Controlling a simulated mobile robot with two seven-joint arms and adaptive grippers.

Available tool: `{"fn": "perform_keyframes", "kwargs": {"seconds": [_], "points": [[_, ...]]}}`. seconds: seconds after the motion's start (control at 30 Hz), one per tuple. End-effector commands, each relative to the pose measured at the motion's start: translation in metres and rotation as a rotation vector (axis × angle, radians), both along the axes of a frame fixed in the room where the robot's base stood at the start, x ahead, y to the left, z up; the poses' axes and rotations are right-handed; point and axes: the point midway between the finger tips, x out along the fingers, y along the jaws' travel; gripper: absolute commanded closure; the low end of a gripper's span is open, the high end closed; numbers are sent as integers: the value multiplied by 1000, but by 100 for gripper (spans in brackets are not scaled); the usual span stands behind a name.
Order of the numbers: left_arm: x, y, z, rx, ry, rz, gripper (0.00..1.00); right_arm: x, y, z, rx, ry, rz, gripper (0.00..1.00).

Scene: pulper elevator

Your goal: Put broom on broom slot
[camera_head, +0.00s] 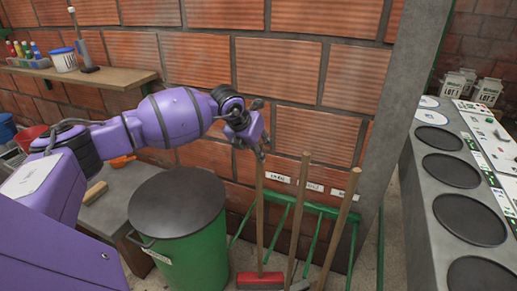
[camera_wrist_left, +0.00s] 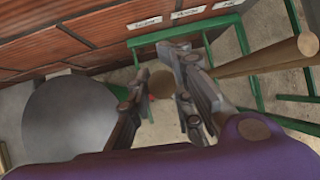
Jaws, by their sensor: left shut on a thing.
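My left gripper (camera_head: 258,146) is at the top of the leftmost wooden-handled broom (camera_head: 260,215), which has a red head near the floor. In the left wrist view the fingers (camera_wrist_left: 161,76) are on both sides of the round handle end (camera_wrist_left: 161,84), shut on it. The broom is nearly upright by the green rack (camera_head: 300,206), whose slots have white labels (camera_head: 278,177) above them on the wall. I cannot tell if its handle sits inside a slot. Two more wooden handles (camera_head: 340,225) lean at the rack to the right. My right gripper is not in view.
A green bin (camera_head: 190,260) with a dark lid (camera_head: 178,203) stands left of the brooms. A wall shelf (camera_head: 88,77) is at upper left. A grey pillar (camera_head: 385,120) and a counter with round dark plates (camera_head: 450,170) bound the right side.

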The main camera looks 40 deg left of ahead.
Motion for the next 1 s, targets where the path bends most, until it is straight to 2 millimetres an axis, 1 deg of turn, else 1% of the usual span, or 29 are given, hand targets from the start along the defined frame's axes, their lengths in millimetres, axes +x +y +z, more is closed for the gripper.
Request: {"fn": "perform_keyframes", "kwargs": {"seconds": [0.03,0.1,0.13,0.27,0.53,0.67,0.77,1.0], "points": [[1,0,2,0,-4,0,100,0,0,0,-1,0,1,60],[1,0,0,0,-3,0,100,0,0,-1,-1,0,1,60],[0,0,-2,1,2,0,78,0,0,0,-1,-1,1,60],[0,0,-2,1,2,0,61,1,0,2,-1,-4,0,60],[0,0,-1,1,2,0,60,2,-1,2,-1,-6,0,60],[-3,1,4,1,1,1,60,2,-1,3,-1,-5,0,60],[-10,2,15,3,1,1,60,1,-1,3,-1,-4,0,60],[-38,2,59,6,2,1,60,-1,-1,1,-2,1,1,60]]}}
